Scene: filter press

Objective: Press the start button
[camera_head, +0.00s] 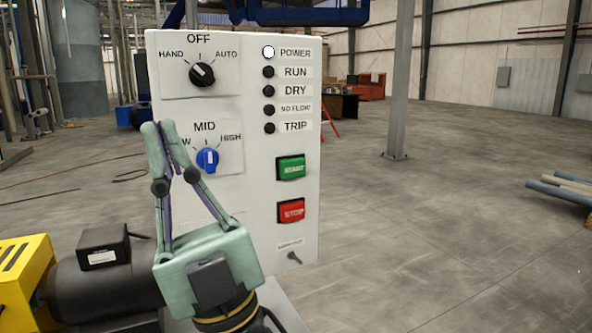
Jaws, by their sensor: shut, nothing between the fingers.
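The white control panel (240,110) stands upright in front of me. The green start button (291,168) is on its right side, with its label in clear view. The red stop button (291,211) sits just below it. My gripper (158,128) is pale green, points up and is shut and empty. Its fingertips are in front of the panel's left edge, to the left of the start button and higher than it. The gripper hides part of the speed label beside the blue knob (207,159). I cannot tell how far the fingertips are from the panel face.
A black selector knob (202,74) is at the panel's upper left. The power lamp (268,52) is lit white above several dark lamps. A black motor (100,275) and a yellow guard (25,280) are at lower left.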

